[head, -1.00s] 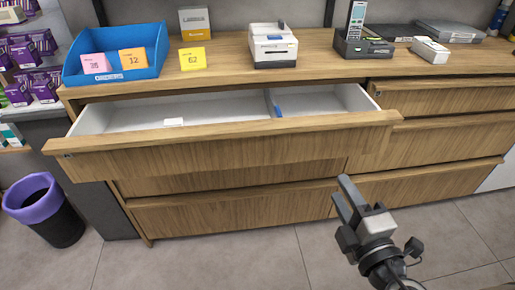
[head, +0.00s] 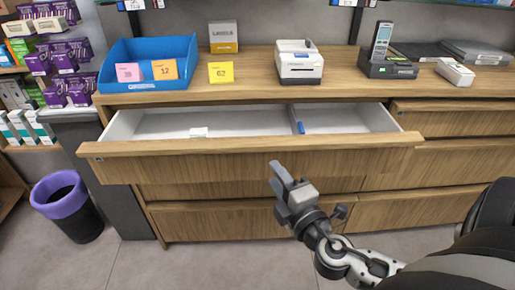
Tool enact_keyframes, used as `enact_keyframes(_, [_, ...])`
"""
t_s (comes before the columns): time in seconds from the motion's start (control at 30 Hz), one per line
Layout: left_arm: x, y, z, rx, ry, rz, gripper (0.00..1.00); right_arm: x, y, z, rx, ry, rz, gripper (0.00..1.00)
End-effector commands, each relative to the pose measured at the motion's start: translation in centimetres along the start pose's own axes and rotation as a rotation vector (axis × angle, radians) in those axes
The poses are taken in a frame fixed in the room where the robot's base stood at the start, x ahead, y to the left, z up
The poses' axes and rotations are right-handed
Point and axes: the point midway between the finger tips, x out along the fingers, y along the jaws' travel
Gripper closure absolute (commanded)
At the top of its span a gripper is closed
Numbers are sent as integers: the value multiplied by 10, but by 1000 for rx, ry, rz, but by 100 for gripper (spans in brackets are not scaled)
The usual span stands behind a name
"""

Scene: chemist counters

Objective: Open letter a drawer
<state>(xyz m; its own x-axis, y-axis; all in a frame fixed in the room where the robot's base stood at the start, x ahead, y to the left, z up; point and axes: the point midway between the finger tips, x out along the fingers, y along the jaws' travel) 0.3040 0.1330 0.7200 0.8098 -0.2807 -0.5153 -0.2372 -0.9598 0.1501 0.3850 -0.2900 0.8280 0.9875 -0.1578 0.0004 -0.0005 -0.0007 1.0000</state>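The top left drawer (head: 250,151) of the wooden counter stands pulled open. Its white inside holds a small white item (head: 199,132) and a blue item (head: 300,128) by a divider. My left gripper is out of view.
On the counter top (head: 260,85) stand a blue bin (head: 148,75) with price cards, a yellow card (head: 220,73), a label printer (head: 299,65) and a phone (head: 381,45). A purple-rimmed waste bin (head: 65,205) stands on the floor at left. Closed drawers (head: 455,122) are at right.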

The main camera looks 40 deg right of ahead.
Motion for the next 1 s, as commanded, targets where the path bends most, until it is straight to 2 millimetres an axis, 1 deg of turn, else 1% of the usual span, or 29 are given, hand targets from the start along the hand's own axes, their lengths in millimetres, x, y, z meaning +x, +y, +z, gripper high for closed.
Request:
enact_keyframes(0.03, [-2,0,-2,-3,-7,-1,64,13,5,-1,-2,2,5,62])
enact_keyframes(0.2, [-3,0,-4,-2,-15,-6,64,49,3,0,-2,1,4,62])
enact_keyframes(0.3, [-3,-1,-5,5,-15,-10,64,66,3,0,-2,1,3,62])
enact_keyframes(0.4, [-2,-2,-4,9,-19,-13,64,78,1,0,-1,1,2,62])
enact_keyframes(0.5, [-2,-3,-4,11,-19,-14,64,86,1,-1,-1,2,1,62])
enact_keyframes(0.6, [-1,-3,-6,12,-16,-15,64,90,0,-1,-1,2,-1,62])
enact_keyframes(0.87, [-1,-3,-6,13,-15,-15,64,90,0,-1,-1,2,-1,62])
enact_keyframes(0.9, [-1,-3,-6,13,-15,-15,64,90,0,-1,-1,2,-1,73])
enact_keyframes(0.97, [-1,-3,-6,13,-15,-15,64,90,0,-1,-1,1,-1,90])
enact_keyframes(1.0, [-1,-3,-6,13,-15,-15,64,90,0,-1,-1,1,-1,100])
